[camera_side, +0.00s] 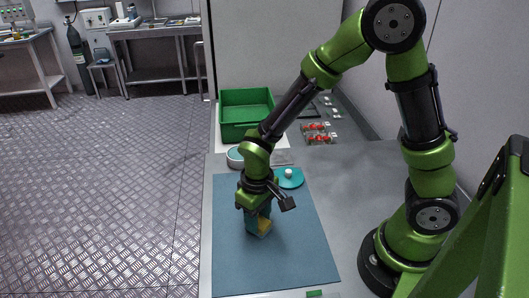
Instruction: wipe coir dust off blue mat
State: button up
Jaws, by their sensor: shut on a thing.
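The blue mat (270,262) lies flat on the grey work table. My gripper (257,222) points down over the upper middle of the mat. It is shut on a small block (263,227), yellowish with a blue-green part, that looks like a sponge. The block is at or very near the mat surface; contact cannot be told for sure. No coir dust can be made out on the mat at this size, and my gripper hides a patch of it.
A teal dish (291,183) with a white knob overlaps the mat's far right edge. A round white container (234,158) stands behind the mat. A green crate (246,131) and racks with red berries (318,138) are farther back. The mat's near half is clear.

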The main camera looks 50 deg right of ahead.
jog(key=shift+w+d, duration=3.35)
jog(key=shift+d, duration=0.05)
jog(key=shift+s+a, duration=4)
jog(key=shift+a, duration=0.05)
jog(key=shift+w+r, duration=0.1)
jog(key=shift+r, duration=0.7)
jog(key=shift+d+r, duration=0.1)
jog(key=shift+r, duration=3.1)
